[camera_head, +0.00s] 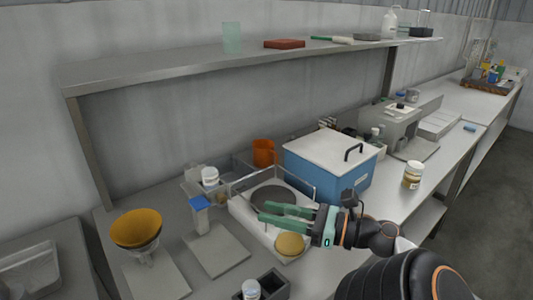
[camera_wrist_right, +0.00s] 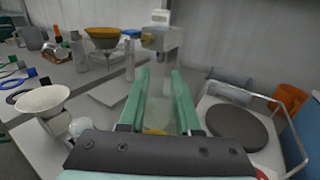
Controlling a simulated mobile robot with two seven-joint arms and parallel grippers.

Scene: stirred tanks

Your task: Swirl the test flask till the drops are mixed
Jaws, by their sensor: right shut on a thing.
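My right gripper (camera_head: 287,213) reaches in from the right with its green fingers pointing left, above the front of the white hotplate-like unit (camera_head: 240,213). It is shut on the test flask, whose round yellow-amber part (camera_head: 290,244) shows just below the fingers. The flask's neck and clear glass are hidden or too faint to make out. In the right wrist view the green fingers (camera_wrist_right: 160,100) run parallel with a gap, and a bit of yellow (camera_wrist_right: 155,131) shows between them near the palm. Whether the drops are mixed cannot be told. My left gripper is not in view.
A clear-walled frame and dark round plate (camera_head: 272,197) lie behind the gripper. A blue box (camera_head: 330,170) stands behind right, and an amber funnel (camera_head: 137,228) at left. A dark holder (camera_head: 268,286) is in front. A lidded jar (camera_head: 412,175) stands right.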

